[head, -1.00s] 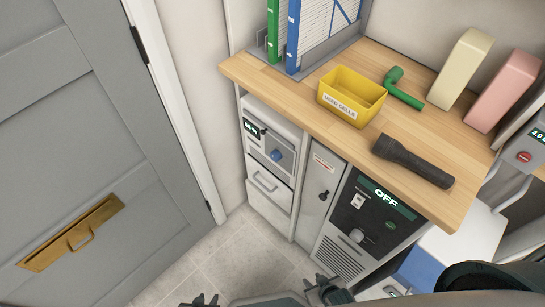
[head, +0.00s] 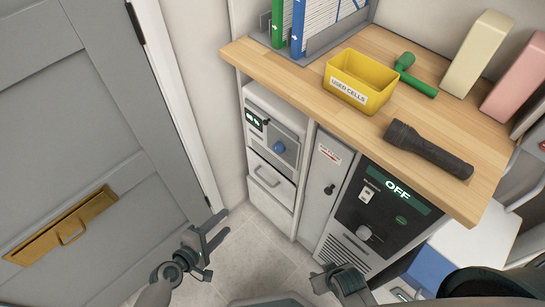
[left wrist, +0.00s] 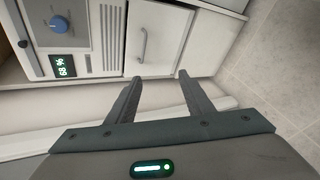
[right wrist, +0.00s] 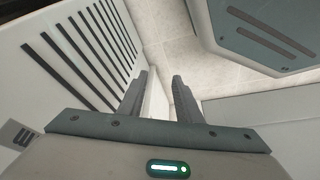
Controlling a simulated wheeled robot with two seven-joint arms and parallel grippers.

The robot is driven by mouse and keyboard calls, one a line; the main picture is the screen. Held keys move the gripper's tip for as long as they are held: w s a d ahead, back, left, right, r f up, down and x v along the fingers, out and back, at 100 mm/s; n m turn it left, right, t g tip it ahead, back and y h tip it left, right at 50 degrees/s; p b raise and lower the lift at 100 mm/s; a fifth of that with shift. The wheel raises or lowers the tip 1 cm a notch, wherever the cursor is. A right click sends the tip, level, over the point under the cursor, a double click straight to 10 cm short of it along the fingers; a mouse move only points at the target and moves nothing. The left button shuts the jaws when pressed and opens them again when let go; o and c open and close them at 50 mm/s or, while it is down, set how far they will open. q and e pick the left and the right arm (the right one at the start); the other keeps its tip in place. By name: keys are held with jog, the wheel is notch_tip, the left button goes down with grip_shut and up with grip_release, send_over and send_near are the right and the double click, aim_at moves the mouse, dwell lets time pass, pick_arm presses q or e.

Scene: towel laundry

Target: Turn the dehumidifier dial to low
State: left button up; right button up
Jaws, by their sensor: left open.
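A white unit under the counter has a blue dial (head: 279,147) on a grey panel and a small lit display (head: 253,120); it looks like the dehumidifier. The left wrist view shows the blue dial (left wrist: 59,22) at top left beside a display (left wrist: 67,66) reading 68 %. The dial's setting is too small to read. My left gripper (head: 215,243) is open and empty, in front of the door, left of and below the unit in the head view. My right gripper (head: 340,272) is open and empty, low in front of the black-panelled machine.
The machine with a black panel (head: 385,210) reads OFF and has a pale knob. A narrow grey cabinet (head: 322,185) stands between the units. The wooden counter (head: 300,85) overhangs them, bearing a yellow bin (head: 360,82) and a flashlight (head: 428,150). A grey door (head: 90,130) is at left.

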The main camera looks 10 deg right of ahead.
pick_arm(q)
jog(key=w+d+r+n+h+b, duration=0.1)
jog(key=d+r+n+h, duration=0.1)
jog(key=r+n, duration=0.3)
jog(key=w+d+r+n+t+h+b, duration=0.1)
jog(key=r+n, duration=0.4)
jog(key=r, duration=0.6)
jog(key=d+h+b, duration=0.1)
jog(key=d+h, duration=0.1)
jog(key=shift+w+h, duration=0.15)
jog(key=shift+h, duration=0.15)
pick_arm(e)
notch_tip(320, 180, up, 6)
jog(key=s+d+g, duration=0.1)
jog(key=s, duration=0.1)
pick_arm(q)
jog(key=shift+w, duration=0.1)
pick_arm(e)
jog(key=shift+d+f, duration=0.1)
pick_arm(q)
jog(key=p, duration=0.2)
send_near(276, 150)
jog(key=x, duration=0.7)
jog(key=shift+w+d, duration=0.15)
jog(key=shift+d, duration=0.1)
jog(key=shift+w+d, duration=0.25)
jog(key=shift+d, duration=0.1)
pick_arm(e)
notch_tip(276, 150, down, 5)
jog(key=shift+r, duration=0.2)
